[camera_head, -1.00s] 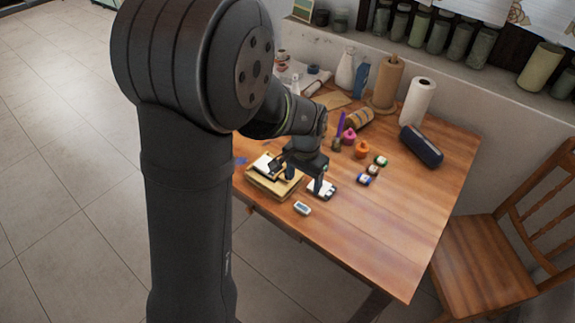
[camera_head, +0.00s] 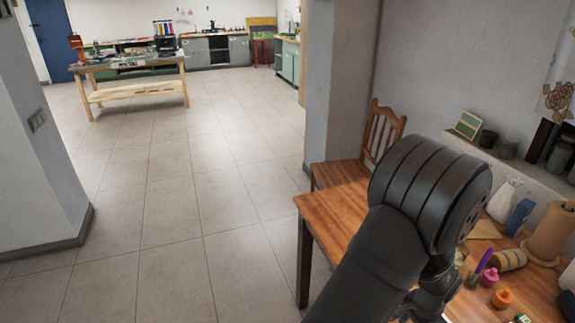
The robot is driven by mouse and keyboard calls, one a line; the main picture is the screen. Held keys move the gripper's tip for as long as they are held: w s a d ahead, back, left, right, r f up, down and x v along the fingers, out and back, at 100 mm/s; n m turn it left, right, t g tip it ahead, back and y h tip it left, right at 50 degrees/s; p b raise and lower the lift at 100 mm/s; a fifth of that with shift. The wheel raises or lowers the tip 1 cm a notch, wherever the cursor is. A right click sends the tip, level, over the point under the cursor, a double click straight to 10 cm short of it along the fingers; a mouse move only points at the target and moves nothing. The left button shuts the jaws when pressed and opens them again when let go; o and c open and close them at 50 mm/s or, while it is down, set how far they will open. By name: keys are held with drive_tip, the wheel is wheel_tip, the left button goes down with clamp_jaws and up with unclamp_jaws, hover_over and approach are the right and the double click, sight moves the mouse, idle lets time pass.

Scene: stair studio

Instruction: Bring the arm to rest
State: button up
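My arm fills the lower right of the head view, its dark elbow in front of the wooden table (camera_head: 330,212). The forearm and wrist run down behind it to the bottom edge, beside the things on the table. My gripper's fingers are cut off below the frame, so whether they hold anything does not show.
On the table at right are a pink pot (camera_head: 489,277), an orange pot (camera_head: 502,298), a blue carton (camera_head: 519,217) and a white bottle (camera_head: 504,199). A wooden chair (camera_head: 378,135) stands behind the table. Open tiled floor (camera_head: 170,200) lies left, with a workbench (camera_head: 130,66) beyond.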

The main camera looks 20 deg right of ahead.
drive_tip(key=shift+r, duration=0.4)
